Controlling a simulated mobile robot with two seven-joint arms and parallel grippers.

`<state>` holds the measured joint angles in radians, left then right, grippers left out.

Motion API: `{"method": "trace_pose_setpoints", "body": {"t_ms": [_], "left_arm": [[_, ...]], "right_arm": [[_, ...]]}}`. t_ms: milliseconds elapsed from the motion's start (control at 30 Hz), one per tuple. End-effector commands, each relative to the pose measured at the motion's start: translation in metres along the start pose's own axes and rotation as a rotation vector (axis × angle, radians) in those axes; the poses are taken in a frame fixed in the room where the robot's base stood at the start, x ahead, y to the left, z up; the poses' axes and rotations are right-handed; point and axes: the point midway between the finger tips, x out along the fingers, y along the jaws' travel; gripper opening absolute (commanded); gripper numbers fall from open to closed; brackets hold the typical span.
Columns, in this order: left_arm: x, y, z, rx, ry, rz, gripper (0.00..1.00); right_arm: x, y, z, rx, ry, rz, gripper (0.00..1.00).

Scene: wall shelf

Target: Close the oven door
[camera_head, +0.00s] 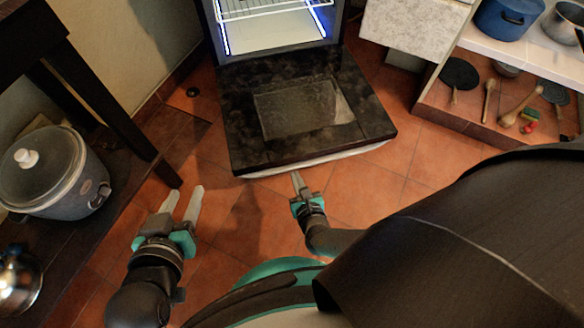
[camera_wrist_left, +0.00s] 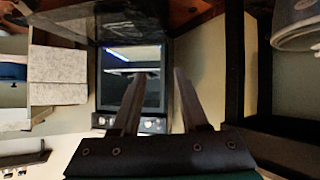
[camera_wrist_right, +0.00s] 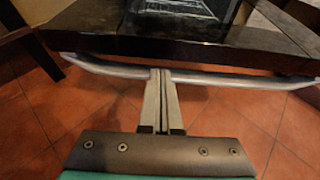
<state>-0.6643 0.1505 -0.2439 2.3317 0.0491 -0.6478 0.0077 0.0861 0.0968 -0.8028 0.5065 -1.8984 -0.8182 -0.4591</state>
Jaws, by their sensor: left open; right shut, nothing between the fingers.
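The oven door (camera_head: 240,125) is dark with a glass pane and is folded down open, lying roughly level in front of the lit oven (camera_head: 275,25). Its pale handle (camera_wrist_right: 230,80) runs along the front edge. My right gripper (camera_head: 296,174) is shut and empty, just in front of the door's front edge. In the right wrist view its fingertips (camera_wrist_right: 160,70) overlap the handle; I cannot tell whether they touch. My left gripper (camera_head: 183,190) is open and empty, to the left of the door's front corner and apart from it. The left wrist view shows the oven interior (camera_wrist_left: 125,85) beyond its fingers.
A dark wooden table or shelf (camera_head: 100,95) stands at the left, with a rice cooker (camera_head: 55,170) and a metal kettle (camera_head: 18,280) nearby. At the right a low shelf (camera_head: 420,110) holds utensils, with a blue pot (camera_head: 505,18) above. Tiled floor (camera_head: 240,220) is clear before the door.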

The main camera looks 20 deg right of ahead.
Motion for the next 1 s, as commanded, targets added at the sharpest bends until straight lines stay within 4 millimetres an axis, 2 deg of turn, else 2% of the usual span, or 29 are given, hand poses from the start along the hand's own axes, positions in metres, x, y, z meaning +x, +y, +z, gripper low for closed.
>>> {"method": "trace_pose_setpoints", "body": {"t_ms": [467,1000], "left_arm": [[0.003,0.024,-0.012,-0.038,0.251,0.063,0.44],[-0.01,0.04,-0.023,-0.09,0.478,0.107,0.44]], "right_arm": [[0.028,0.001,-0.001,0.001,-0.001,0.001,0.0],[0.05,0.001,0.0,0.002,0.0,0.001,0.0]]}}
